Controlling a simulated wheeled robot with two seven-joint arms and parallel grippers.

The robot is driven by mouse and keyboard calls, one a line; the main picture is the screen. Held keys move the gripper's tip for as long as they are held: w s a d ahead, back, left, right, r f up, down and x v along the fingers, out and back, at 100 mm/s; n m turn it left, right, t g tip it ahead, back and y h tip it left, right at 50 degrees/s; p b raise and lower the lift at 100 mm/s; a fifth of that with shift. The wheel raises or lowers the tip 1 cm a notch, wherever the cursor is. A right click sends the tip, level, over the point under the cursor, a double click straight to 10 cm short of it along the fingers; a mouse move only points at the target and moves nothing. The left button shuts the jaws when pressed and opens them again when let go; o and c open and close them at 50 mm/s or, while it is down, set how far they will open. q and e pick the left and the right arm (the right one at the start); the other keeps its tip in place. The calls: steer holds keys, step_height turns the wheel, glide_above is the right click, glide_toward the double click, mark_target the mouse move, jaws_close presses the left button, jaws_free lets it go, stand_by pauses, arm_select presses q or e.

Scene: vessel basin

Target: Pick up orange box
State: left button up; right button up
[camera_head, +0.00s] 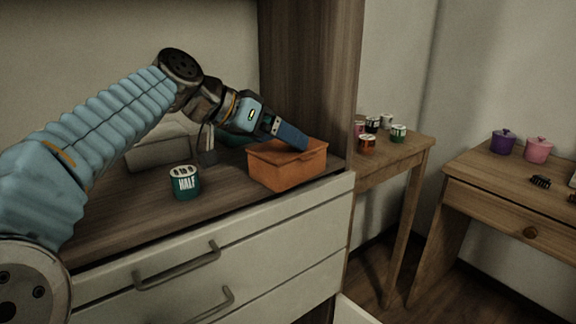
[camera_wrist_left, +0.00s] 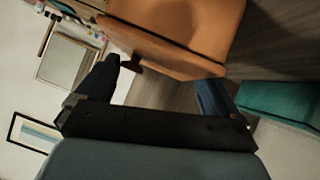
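The orange box (camera_head: 288,166), lidded, sits on the wooden top of the white drawer cabinet, near its right end. My left gripper (camera_head: 290,135) reaches over it from the left, with a blue finger above the lid. In the left wrist view my left gripper (camera_wrist_left: 158,85) has its two fingers wide apart. The orange box (camera_wrist_left: 190,35) lies just ahead of the fingertips, its near edge reaching toward the gap between them. I cannot tell whether a finger touches it. My right gripper is in neither view.
A teal object (camera_wrist_left: 280,103) lies beside the gripper. A wooden upright (camera_head: 310,75) rises behind the box. Several cans stand on a side table (camera_head: 400,150); purple (camera_head: 503,142) and pink (camera_head: 538,149) pots stand farther right.

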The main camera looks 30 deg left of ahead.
arm_select(q)
steer(key=c, duration=0.8)
steer(key=shift+c, duration=0.2)
steer(key=shift+r, duration=0.1)
